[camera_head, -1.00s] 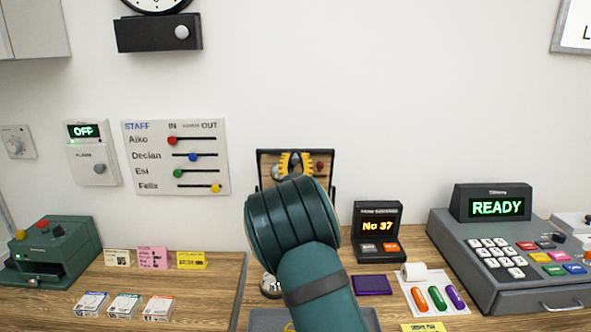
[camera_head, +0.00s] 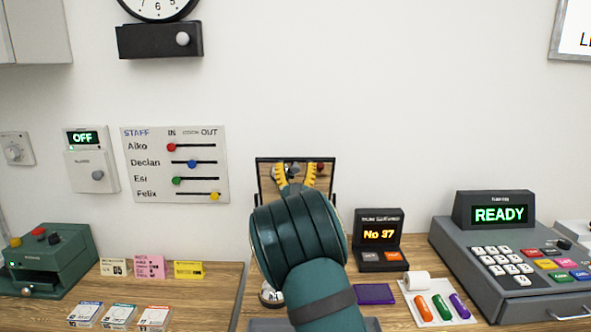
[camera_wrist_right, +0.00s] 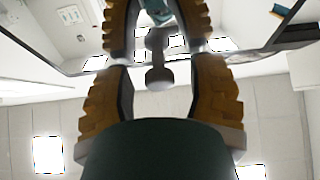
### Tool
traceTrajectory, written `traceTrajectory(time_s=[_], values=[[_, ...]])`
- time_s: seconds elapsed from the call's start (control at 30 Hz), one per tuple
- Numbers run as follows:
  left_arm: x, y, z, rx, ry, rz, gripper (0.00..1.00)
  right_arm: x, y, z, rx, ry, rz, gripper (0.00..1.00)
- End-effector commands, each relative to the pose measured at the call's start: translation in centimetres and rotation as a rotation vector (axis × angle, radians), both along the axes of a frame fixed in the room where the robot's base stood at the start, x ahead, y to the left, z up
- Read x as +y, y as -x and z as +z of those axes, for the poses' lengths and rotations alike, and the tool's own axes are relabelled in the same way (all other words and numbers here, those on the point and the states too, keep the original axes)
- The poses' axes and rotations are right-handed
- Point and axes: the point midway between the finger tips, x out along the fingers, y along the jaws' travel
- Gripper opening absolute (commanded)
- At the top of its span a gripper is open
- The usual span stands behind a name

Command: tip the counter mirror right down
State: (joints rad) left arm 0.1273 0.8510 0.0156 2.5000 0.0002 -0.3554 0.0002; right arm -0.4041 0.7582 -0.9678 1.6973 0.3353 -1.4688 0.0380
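The counter mirror (camera_head: 265,180) stands at the back of the counter in a black frame, in the middle of the head view. Its glass reflects wood and a red thing. My right arm hides its lower part. My right gripper (camera_head: 295,170) is at the mirror, its yellow fingers partly showing above my teal wrist. In the right wrist view the gripper (camera_wrist_right: 160,62) is open. A grey knob (camera_wrist_right: 159,78) shows between its fingertips with a gap on both sides. The mirror (camera_wrist_right: 262,50) fills the upper part there, reflecting the fingers. My left gripper is not in view.
Right of the mirror stand a number display (camera_head: 379,228), a purple pad (camera_head: 374,294) and a cash register (camera_head: 490,255). A silver bell (camera_head: 268,296) is partly hidden beside my arm. A staff board (camera_head: 175,165) hangs on the wall, left.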

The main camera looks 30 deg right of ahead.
Motion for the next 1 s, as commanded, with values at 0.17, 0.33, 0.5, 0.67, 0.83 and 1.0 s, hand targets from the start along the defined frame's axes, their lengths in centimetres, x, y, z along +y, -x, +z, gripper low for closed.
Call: traceTrajectory(time_s=[0.17, 0.33, 0.5, 0.67, 0.83, 1.0], values=[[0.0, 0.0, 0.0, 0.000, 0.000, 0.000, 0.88, 0.3, 0.5, -0.7, 0.002, -0.001, 0.000, 0.55], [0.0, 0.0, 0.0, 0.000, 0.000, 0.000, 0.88, 1.5, 2.3, -2.6, 0.004, -0.003, 0.001, 0.55], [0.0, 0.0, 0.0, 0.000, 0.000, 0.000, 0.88, 2.8, 4.6, -5.0, 0.004, -0.002, 0.001, 0.55], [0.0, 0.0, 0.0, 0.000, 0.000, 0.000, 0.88, 3.8, 6.3, -6.8, 0.003, -0.001, -0.001, 0.55], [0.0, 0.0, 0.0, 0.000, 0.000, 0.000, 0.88, 4.5, 7.3, -7.9, 0.002, 0.000, -0.001, 0.55], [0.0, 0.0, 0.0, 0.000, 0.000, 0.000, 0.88, 4.6, 7.6, -8.1, 0.000, 0.000, 0.000, 0.55]])
